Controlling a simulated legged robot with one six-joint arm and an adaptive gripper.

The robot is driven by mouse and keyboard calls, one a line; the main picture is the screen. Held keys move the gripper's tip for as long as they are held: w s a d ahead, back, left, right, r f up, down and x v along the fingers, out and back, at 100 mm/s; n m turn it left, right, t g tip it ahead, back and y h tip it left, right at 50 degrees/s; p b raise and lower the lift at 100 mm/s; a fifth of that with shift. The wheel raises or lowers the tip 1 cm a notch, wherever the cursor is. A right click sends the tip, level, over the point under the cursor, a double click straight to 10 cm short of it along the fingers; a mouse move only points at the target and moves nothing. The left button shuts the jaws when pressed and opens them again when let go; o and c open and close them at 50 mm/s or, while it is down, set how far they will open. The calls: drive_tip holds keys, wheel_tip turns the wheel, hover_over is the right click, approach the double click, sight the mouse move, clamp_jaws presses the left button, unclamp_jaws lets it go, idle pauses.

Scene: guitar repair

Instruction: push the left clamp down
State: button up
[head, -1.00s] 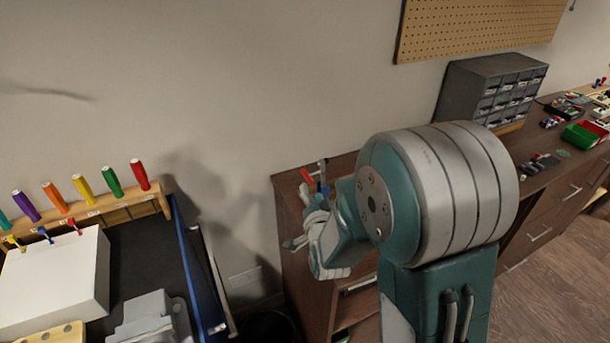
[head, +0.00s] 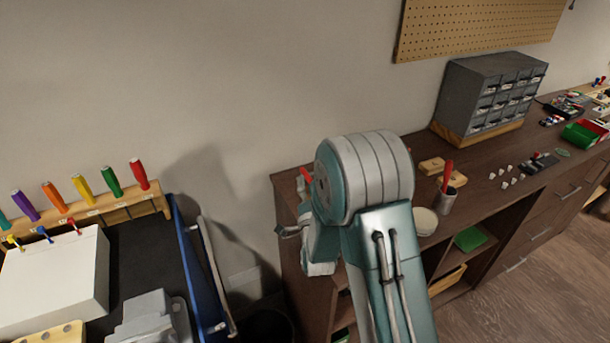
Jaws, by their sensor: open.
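A red handle (head: 306,175) shows at the left end of the brown workbench, beside my arm. It looks like part of a clamp, but its lower part is hidden behind my arm, so I cannot tell its exact pose. My gripper (head: 287,231) is at the bench's left end, below and left of the red handle. It is open and seems empty; much of it is hidden by my own wrist. I cannot tell whether it touches anything.
The workbench (head: 395,182) holds a grey drawer cabinet (head: 492,93), a cup (head: 447,203) with a red-handled tool, and small white parts. At the left are a white box (head: 55,275) and a rack of coloured handles (head: 125,202). A pegboard (head: 475,25) hangs above.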

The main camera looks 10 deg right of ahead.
sight(305, 175)
drive_tip(key=shift+x, duration=1.85)
drive_tip(key=shift+c, duration=0.2)
clamp_jaws()
